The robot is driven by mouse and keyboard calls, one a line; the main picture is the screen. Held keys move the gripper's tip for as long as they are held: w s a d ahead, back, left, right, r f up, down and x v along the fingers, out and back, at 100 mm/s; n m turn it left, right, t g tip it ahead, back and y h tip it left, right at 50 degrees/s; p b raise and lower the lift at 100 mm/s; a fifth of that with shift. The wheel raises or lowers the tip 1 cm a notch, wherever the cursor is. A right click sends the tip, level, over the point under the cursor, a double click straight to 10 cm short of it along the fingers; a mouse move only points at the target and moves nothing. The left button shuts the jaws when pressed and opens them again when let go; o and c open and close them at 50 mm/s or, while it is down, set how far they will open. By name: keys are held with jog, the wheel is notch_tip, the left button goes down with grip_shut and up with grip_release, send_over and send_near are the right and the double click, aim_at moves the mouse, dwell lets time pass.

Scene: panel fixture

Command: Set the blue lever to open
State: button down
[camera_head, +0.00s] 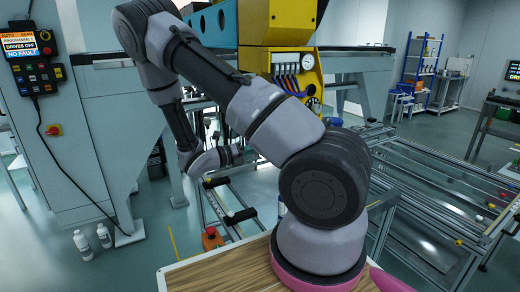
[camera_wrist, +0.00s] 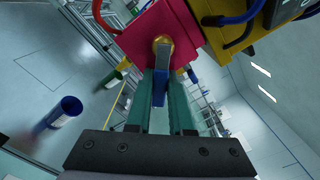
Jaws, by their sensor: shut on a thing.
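The blue lever (camera_wrist: 160,92) shows in the wrist view between the two teal fingers of my gripper (camera_wrist: 161,80). My gripper is shut on it. The lever's grey upper part runs from a brass pivot (camera_wrist: 163,45) on a red block (camera_wrist: 150,28). In the picture the lever lies in line with my fingers, pointing away from the block. No open or shut marking can be read. In the head view my arm reaches down and away, and the lever cannot be made out.
Red and blue hoses (camera_wrist: 235,15) run close beside the red block. A yellow panel (camera_head: 300,62) with hoses and a gauge stands behind my arm in the head view.

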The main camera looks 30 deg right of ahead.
jog(key=n, duration=0.3)
jog(key=r+n, duration=0.1)
jog(key=shift+s+r+n, duration=0.1)
jog(key=shift+s+n, duration=0.2)
jog(key=shift+s, duration=0.05)
jog(key=shift+s+r+n, duration=0.1)
jog(key=shift+r+n, duration=0.2)
jog(key=shift+n, duration=0.6)
jog(key=shift+r+n, duration=0.25)
jog(key=shift+n, duration=0.65)
jog(key=c, duration=0.8)
grip_release()
jog(key=a, duration=1)
jog(key=shift+s+a, duration=0.2)
jog(key=shift+a, duration=0.2)
